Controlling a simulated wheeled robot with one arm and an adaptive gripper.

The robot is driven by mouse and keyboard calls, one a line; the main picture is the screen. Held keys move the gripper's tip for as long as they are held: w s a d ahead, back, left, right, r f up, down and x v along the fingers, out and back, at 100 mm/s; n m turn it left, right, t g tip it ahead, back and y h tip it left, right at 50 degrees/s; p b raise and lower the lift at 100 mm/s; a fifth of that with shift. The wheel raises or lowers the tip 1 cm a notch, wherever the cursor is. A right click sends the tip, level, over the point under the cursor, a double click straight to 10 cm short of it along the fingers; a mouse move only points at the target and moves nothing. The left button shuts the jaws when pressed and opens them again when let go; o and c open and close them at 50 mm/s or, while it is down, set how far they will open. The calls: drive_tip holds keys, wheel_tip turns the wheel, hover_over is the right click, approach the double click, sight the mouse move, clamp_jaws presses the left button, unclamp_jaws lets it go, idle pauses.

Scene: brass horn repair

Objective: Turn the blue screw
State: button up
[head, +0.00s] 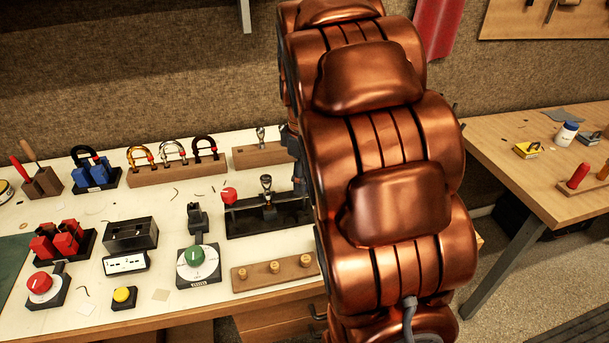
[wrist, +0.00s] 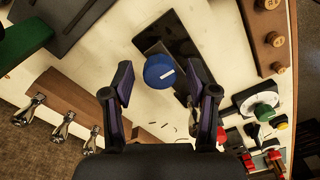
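The blue screw (wrist: 160,71) shows in the wrist view as a round blue head with a white line across it, beside or on a dark plate (wrist: 182,42). My gripper (wrist: 160,83) is open and empty. Its two dark fingers stand apart, one to the left and one to the right of the blue head in the picture, with visible gaps on both sides. I cannot tell how far the fingertips are above it. In the head view my copper-coloured arm covers the middle, and neither the gripper nor the blue screw shows there.
In the wrist view, a green dial (wrist: 263,113) is at right and a wooden block with metal clamps (wrist: 62,100) at lower left. In the head view, the white bench top (head: 150,215) holds a red knob (head: 229,195), a yellow button (head: 124,296) and several padlocks.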

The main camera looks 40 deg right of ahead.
clamp_jaws()
idle(0.4)
